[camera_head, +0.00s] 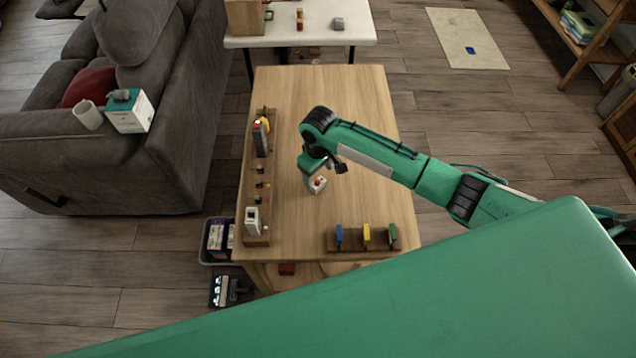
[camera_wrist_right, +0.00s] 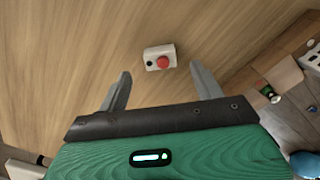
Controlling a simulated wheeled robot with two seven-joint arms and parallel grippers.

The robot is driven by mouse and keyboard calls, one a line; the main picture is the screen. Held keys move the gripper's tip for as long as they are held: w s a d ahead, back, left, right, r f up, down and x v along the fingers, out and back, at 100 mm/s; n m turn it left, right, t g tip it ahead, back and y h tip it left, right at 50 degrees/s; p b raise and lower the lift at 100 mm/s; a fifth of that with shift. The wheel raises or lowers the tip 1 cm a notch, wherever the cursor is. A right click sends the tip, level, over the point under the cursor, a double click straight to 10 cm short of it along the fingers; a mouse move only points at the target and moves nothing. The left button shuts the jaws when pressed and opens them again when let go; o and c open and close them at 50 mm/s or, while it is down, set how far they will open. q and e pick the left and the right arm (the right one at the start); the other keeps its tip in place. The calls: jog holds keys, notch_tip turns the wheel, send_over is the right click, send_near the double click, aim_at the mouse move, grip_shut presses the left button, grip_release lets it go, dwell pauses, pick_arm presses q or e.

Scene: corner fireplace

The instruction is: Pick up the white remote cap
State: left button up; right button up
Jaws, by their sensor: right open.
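A small white block with a red button and a dark spot, which I take for the white remote cap (camera_head: 318,187), lies on the wooden table (camera_head: 345,90). In the right wrist view the white remote cap (camera_wrist_right: 152,52) shows just beyond the fingertips, between their lines. My right gripper (camera_head: 309,176) points down close to it in the head view; the fingers hide little of it. In the wrist view the right gripper (camera_wrist_right: 160,69) is open, its two grey fingers apart with nothing between them. My left gripper is not in view.
A wooden rack (camera_head: 250,185) with several tools runs along the table's left side. A low rack (camera_head: 345,246) with blue, yellow and green pieces stands at the near right. The table's far half is clear. A grey sofa (camera_head: 185,130) stands to the left.

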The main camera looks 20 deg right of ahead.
aim_at(318, 180)
notch_tip(318, 180, down, 4)
jog(key=shift+r+p, duration=0.15)
jog(key=shift+p, duration=0.2)
jog(key=shift+f, duration=0.55)
jog(key=c, duration=0.9)
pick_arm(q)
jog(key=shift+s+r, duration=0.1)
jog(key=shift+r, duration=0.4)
pick_arm(e)
jog(key=shift+c, duration=0.4)
jog(key=shift+r, duration=0.1)
